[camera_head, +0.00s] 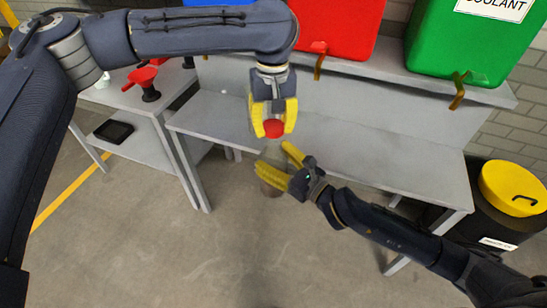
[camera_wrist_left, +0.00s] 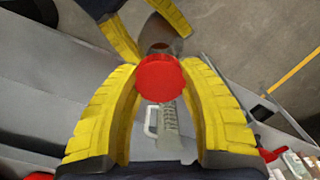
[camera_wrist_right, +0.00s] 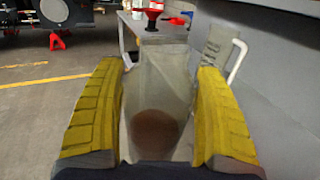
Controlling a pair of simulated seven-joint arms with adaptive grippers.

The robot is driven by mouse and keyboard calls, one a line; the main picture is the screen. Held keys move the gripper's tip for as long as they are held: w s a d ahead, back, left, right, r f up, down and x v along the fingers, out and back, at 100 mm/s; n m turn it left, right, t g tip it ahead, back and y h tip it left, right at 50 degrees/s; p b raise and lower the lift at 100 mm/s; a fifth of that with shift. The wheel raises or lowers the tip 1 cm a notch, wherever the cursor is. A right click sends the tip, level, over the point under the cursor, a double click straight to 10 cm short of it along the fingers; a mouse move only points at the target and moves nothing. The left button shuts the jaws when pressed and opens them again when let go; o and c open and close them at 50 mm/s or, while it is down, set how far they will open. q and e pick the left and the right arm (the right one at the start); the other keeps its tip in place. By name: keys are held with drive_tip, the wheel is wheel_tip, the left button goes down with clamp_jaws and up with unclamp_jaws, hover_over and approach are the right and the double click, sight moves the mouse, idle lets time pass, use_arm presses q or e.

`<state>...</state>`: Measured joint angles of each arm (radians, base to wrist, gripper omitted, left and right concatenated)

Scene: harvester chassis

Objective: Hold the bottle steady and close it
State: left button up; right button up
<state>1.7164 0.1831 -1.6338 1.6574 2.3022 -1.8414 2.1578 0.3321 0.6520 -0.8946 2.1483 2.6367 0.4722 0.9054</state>
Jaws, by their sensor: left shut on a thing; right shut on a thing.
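My left gripper (camera_head: 273,127) points down and is shut on a red cap (camera_head: 274,129). The cap also shows as a red disc between the yellow fingers in the left wrist view (camera_wrist_left: 160,78). My right gripper (camera_head: 277,160) is shut on a translucent bottle (camera_wrist_right: 155,85), which has brown liquid low in it. In the head view the bottle is mostly hidden by the yellow fingers, with a part below them (camera_head: 271,189). The cap appears apart from the bottle, above it in the head view. The left wrist view shows the bottle (camera_wrist_left: 158,30) beyond the cap.
A grey bench (camera_head: 360,150) runs behind the grippers, with red (camera_head: 340,30) and green (camera_head: 465,40) containers above. Red funnels (camera_head: 143,76) stand on a side table at left. A black drum with a yellow lid (camera_head: 510,188) stands at right. Open floor lies in front.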

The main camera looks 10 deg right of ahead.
sight(273, 147)
use_arm(q)
drive_tip(key=shift+f, duration=1.8)
drive_tip(key=shift+f, duration=0.15)
drive_tip(key=shift+f, duration=0.8)
drive_tip(key=shift+f, duration=0.55)
